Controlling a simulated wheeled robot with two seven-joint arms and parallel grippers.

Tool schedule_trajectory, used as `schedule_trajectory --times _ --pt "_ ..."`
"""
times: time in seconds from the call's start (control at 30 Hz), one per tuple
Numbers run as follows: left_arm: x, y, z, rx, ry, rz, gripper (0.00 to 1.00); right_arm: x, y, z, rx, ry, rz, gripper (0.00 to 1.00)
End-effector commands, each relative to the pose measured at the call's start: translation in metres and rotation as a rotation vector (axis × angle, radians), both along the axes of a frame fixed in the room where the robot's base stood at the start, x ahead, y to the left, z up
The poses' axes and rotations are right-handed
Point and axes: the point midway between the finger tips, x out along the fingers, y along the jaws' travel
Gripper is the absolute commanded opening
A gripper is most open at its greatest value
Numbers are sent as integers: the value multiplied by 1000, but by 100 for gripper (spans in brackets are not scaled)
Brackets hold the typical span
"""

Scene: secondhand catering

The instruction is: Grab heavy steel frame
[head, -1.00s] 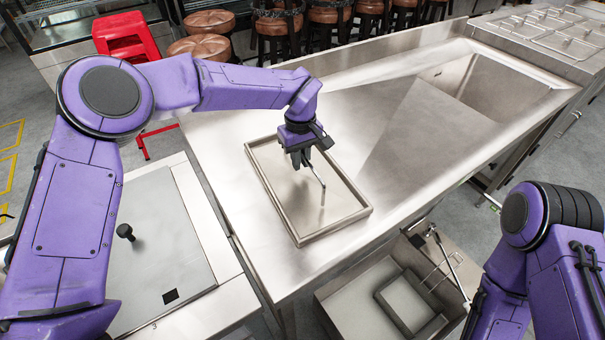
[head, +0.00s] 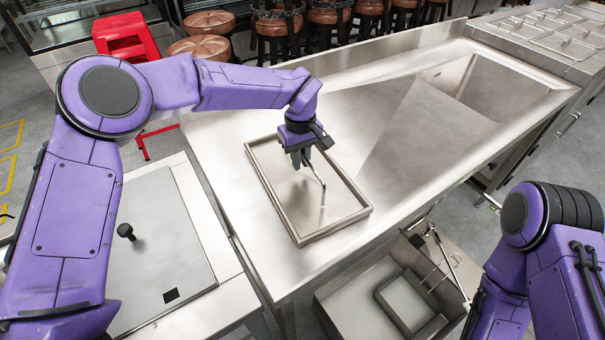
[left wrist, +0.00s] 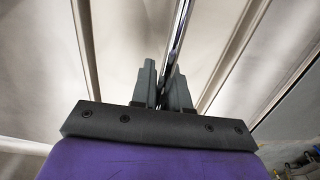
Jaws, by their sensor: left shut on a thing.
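A rectangular steel frame (head: 271,198) with a raised rim lies flat on the steel counter. Whether it has a floor of its own or shows the counter inside is hard to tell. My left gripper (head: 303,163) points down over the inside of this frame, apart from its rim in the picture. It is shut on a thin shiny metal rod (head: 319,178), which slants down to the right from the jaws. In the left wrist view the rod (left wrist: 181,30) runs up between the two grey fingers (left wrist: 163,90). My right arm is at the right edge; its gripper is out of view.
The counter (head: 350,125) is bare around the frame, with a sink basin (head: 490,85) at its far right. Below its front edge is an open steel basin (head: 350,300) holding a smaller frame-like part (head: 405,305). A lidded unit (head: 155,245) stands left. Red stool (head: 120,35) behind.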

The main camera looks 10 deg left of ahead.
Motion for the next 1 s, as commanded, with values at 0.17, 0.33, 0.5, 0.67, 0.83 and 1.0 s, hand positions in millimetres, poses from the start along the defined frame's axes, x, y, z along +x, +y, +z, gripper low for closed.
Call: schedule_trajectory --times 0.17,0.33,0.5,0.67,0.83,1.0 --pt "1 0 3 -2 -5 1 0 0 0 1 0 0 0 43" --pt "1 0 3 -2 -4 1 0 0 0 0 0 0 0 43" --pt "1 0 11 -3 -5 2 0 0 0 -2 0 0 0 43" --pt "1 0 34 -3 -7 1 0 0 0 -5 0 0 0 43" --pt "-24 -15 65 -4 -7 -2 0 0 0 -18 0 0 0 43" --pt "-61 -35 97 -3 -5 -4 0 0 0 -33 0 0 0 43"
